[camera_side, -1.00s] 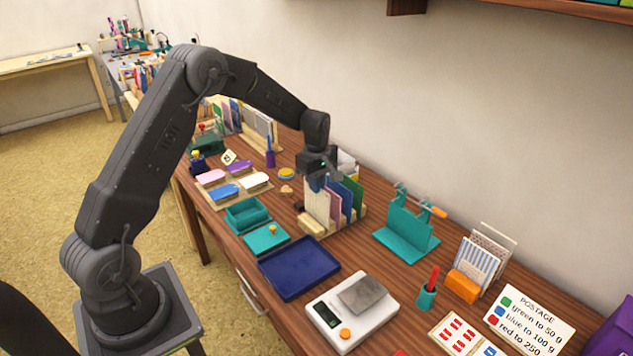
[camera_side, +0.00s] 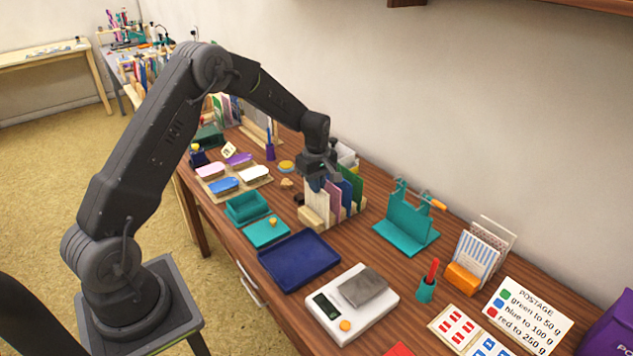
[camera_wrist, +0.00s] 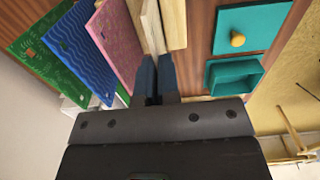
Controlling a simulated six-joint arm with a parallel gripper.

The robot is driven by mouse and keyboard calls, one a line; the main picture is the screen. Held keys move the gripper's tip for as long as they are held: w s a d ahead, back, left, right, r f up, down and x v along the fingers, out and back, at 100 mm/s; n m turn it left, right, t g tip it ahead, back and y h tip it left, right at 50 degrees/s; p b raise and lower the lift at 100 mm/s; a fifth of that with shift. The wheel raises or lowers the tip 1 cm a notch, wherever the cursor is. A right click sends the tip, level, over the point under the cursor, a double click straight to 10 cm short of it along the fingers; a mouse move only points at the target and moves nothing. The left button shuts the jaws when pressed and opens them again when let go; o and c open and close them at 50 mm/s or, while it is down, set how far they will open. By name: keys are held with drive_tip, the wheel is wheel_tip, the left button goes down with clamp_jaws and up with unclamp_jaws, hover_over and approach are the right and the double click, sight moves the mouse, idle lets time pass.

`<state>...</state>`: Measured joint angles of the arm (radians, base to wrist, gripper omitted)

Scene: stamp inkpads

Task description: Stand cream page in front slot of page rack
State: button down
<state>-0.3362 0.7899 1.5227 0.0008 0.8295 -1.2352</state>
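The cream page (camera_side: 316,203) stands upright at the front of the page rack (camera_side: 345,218), beside the pink page in the side view. In the wrist view the cream page (camera_wrist: 150,28) shows nearly edge-on as a pale strip running to my fingertips. My gripper (camera_side: 318,185) is above the front of the rack, at the top of the cream page. In the wrist view my gripper (camera_wrist: 157,72) has its fingers almost together, with the page's edge between them. Whether the page's foot rests fully in the slot is hidden.
Pink (camera_wrist: 116,42), blue (camera_wrist: 80,48) and green (camera_wrist: 46,62) pages stand behind in the rack. A navy tray (camera_side: 300,258), teal inkpad lid (camera_side: 262,236) and open teal box (camera_side: 246,206) lie in front. A teal stand (camera_side: 408,222) is to the right.

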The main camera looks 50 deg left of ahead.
drive_tip(key=shift+f, duration=0.25)
drive_tip(key=c, duration=1.3)
unclamp_jaws()
drive_tip(key=shift+o, duration=0.2)
drive_tip(key=shift+r, duration=0.1)
wheel_tip(320, 180, up, 14)
